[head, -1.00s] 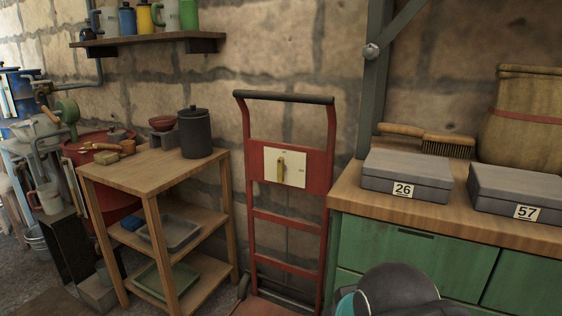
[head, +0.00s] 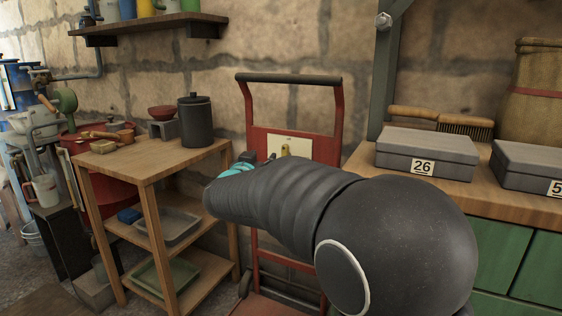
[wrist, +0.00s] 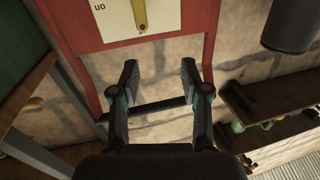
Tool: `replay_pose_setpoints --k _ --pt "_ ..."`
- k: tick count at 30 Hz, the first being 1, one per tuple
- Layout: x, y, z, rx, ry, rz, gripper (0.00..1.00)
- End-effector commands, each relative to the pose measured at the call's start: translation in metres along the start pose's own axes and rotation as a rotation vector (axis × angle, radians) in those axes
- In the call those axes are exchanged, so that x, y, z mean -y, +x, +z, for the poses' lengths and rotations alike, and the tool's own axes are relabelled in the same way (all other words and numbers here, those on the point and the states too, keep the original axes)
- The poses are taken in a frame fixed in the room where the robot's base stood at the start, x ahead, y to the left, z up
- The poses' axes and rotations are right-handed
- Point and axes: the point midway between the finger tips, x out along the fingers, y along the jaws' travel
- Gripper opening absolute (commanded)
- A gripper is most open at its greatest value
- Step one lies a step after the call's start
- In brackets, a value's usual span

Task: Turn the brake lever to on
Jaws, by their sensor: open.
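The brake lever (wrist: 140,14) is a small brass-yellow bar on a white plate (wrist: 115,27), fixed to a red hand truck. In the wrist view, which is upside down, the lever lies along the picture's upright, cut off by the top edge. An upside-down "on" label shows to its left. My gripper (wrist: 157,80) is open and empty, its two dark fingers apart and below the lever in that view, not touching it. In the head view, the upper part of the lever (head: 285,150) shows upright on the plate; my arm hides the rest.
The hand truck's red frame (head: 335,118) stands against a stone wall. A wooden shelf table (head: 145,167) with a dark canister (head: 196,120) is to its left. A green cabinet with grey boxes (head: 425,153) is to its right. The truck's dark handle bar (wrist: 150,105) lies under my fingers.

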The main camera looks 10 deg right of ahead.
Motion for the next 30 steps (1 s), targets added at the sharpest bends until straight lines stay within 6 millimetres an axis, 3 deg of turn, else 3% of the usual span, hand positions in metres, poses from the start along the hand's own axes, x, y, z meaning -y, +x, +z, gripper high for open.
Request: replay_pose_setpoints --k 3,11,30 --pt "0.001 0.006 0.023 -0.005 -0.032 0.118 0.46" --pt "-0.005 0.013 0.036 -0.005 -0.06 0.211 0.46" --pt "-0.028 0.119 0.034 -0.006 -0.059 0.208 0.46"
